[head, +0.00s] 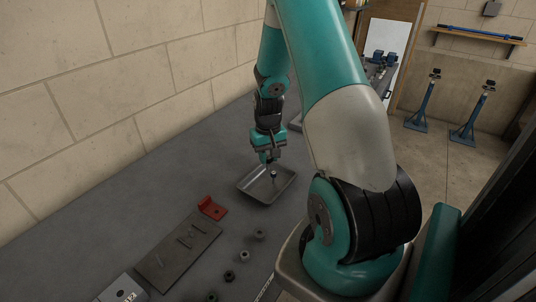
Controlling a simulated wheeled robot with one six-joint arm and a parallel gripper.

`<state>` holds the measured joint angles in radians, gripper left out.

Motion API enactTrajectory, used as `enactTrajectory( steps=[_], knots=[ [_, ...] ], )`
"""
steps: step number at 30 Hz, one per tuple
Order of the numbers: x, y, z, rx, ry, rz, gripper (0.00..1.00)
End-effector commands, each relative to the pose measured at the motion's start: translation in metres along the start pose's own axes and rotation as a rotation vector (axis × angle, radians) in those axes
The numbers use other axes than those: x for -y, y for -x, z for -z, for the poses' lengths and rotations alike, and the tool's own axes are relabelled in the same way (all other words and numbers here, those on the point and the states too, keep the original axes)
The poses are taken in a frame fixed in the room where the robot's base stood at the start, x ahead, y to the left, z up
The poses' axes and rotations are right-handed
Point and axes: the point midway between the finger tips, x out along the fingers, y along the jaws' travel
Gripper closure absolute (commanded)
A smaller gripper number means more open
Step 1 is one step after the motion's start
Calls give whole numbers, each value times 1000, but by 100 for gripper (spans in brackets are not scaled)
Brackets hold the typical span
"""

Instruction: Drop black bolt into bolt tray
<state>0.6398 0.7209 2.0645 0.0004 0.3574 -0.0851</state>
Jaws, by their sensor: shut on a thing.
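The bolt tray (257,196) is a shallow grey metal tray lying on the dark grey bench, near the wall. My gripper (271,164) points down over the tray from its far side. It is shut on the black bolt (273,174), a small dark piece that hangs below the fingertips above the tray. The gap between the bolt and the tray floor is too small to judge. The fingers are partly lost against my dark wrist.
A red bracket (212,208) and a dark flat plate (179,247) with slim pieces on it lie nearer on the bench. Several small round dark parts (244,255) stand right of the plate. A block wall (100,120) runs along the left.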

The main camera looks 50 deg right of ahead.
Motion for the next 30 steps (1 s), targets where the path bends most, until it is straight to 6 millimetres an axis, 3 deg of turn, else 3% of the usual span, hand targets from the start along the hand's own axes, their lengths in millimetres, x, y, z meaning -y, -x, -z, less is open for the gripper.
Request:
enactTrajectory(
  steps=[4, 5, 8, 20, 23, 30],
  knots=[
    [0, 1, 0, -1, 0, 0, 100],
    [0, 1, 0, -1, 0, 0, 67],
    [0, 1, 0, -1, 0, 0, 44],
    [0, 10, 1, -5, 0, 0, 44],
    [0, 25, 2, -7, 0, -1, 44],
    [0, 86, 1, -9, 0, -1, 44]
  ],
)
